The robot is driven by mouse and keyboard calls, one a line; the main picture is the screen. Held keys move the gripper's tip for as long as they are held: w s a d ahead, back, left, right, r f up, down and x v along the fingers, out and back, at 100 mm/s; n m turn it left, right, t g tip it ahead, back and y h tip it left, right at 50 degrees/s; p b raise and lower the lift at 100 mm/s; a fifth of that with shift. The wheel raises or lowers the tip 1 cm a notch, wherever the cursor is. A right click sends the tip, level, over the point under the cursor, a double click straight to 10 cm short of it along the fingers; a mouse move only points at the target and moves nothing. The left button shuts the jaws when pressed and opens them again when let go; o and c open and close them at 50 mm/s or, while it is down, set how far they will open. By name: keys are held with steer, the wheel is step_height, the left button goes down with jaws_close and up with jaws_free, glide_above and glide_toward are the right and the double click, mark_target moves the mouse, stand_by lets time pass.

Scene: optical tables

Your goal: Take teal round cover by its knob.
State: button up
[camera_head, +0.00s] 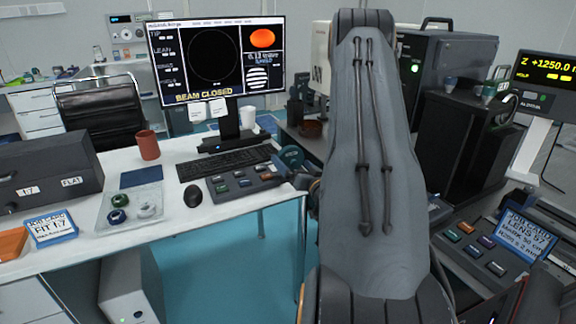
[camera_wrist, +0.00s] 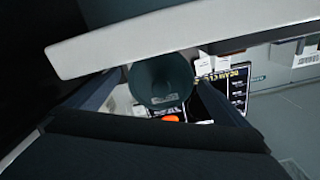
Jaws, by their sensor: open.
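The teal round cover (camera_wrist: 160,82) shows in the wrist view as a dark, rounded shape with a small pale label near its lower rim. My gripper (camera_wrist: 158,88) is open, one finger on each side of the cover. I cannot tell whether either finger touches it, and I cannot make out its knob. In the head view a dark teal disc (camera_head: 291,157), which looks like the same cover, shows just left of my arm, by the right end of the white table.
The white table (camera_head: 232,208) bears a keyboard (camera_head: 228,165), a mouse (camera_head: 193,196), a button panel (camera_head: 243,181) and a brown cup (camera_head: 148,145). A monitor (camera_head: 217,60) reads BEAM CLOSED. A pale bar (camera_wrist: 160,40) crosses the wrist view close above the cover. Dark equipment (camera_head: 455,120) stands right.

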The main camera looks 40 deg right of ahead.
mark_target(287, 156)
steer(key=p+x, duration=0.1)
steer(key=x, duration=0.4)
steer(key=shift+w+r, duration=0.1)
steer(key=shift+r, duration=0.05)
steer(key=c, duration=1.2)
steer(key=shift+r, duration=0.15)
